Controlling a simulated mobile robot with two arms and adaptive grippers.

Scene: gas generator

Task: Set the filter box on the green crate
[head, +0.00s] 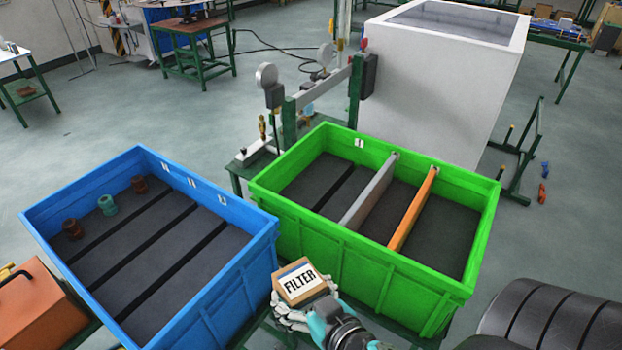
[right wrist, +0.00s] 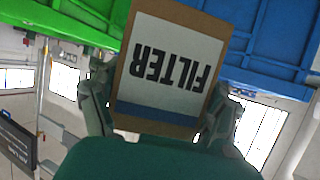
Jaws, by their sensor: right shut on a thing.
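The filter box (head: 300,283) is a small brown carton with a white label reading FILTER. My right gripper (head: 303,300) is shut on it and holds it in front of the gap between the two crates, near the green crate's front left corner. In the right wrist view the filter box (right wrist: 168,68) shows upside down between the fingers of my right gripper (right wrist: 162,110). The green crate (head: 345,255) has a grey divider and an orange divider inside; its visible floor sections look empty. My left gripper is not in view.
A gauge stand (head: 290,115) and a large white cabinet (head: 435,85) are behind. A dark ribbed cylinder (head: 555,318) is at the lower right.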

